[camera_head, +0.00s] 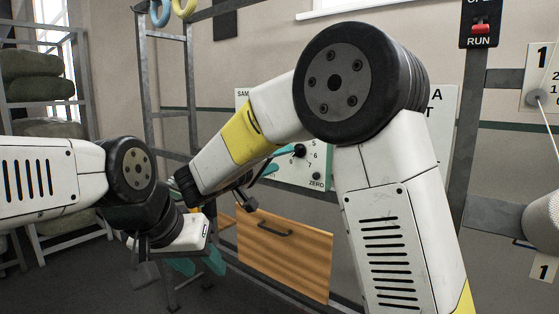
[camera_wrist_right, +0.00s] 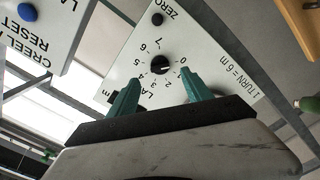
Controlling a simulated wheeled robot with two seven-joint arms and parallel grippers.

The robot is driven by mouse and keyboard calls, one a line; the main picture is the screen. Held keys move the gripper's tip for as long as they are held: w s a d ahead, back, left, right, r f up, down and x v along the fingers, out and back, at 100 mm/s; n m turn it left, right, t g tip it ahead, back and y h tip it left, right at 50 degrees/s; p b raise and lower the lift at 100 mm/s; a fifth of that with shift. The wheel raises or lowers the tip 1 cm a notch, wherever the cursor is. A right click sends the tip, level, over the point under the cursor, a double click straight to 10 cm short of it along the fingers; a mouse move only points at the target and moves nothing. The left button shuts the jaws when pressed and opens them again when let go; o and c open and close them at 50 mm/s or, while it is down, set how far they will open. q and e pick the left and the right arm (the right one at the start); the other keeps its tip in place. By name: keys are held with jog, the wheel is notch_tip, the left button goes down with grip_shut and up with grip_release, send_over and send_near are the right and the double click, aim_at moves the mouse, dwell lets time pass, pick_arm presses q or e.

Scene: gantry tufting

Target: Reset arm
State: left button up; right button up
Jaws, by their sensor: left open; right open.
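My right gripper (camera_head: 283,159) is open, with its teal fingers close to a white dial panel in the head view. The panel carries a black knob (camera_head: 299,151) and a ZERO button (camera_head: 316,176). In the right wrist view, the open right gripper (camera_wrist_right: 160,88) has nothing between its fingers, and the knob (camera_wrist_right: 160,64) shows just beyond them, apparently apart from the fingertips. My left gripper (camera_head: 197,264) is open and empty, low at the left and pointing down. My right arm hides part of the wall panels.
A wooden drawer front (camera_head: 284,257) with a dark handle is below the panel. A red RUN switch (camera_head: 481,29) is at the upper right. A shelf with green rolls (camera_head: 38,75) stands at the left. A blue button (camera_wrist_right: 27,12) marked RESET is on another panel.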

jog(key=s+d+f+g+y, duration=0.1)
jog(key=s+d+f+g, duration=0.25)
jog(key=d, duration=0.25)
jog(key=s+d+f+m+g+y, duration=0.1)
jog(key=s+d+f+g, duration=0.1)
jog(key=s+d, duration=0.3)
jog(key=s+d+f+g+y, duration=0.1)
jog(key=s+d+f+g, duration=0.2)
jog(key=d, duration=0.5)
jog(key=s+a+f+y, duration=0.1)
jog(key=s+f+y, duration=0.1)
jog(key=s+y, duration=0.3)
jog(key=s+a+f+m+y, duration=0.1)
jog(key=s+y, duration=0.4)
jog(key=s, duration=0.5)
jog(key=shift+s+a+f, duration=0.35)
jog(key=shift+a+f, duration=0.05)
jog(key=shift+a, duration=0.25)
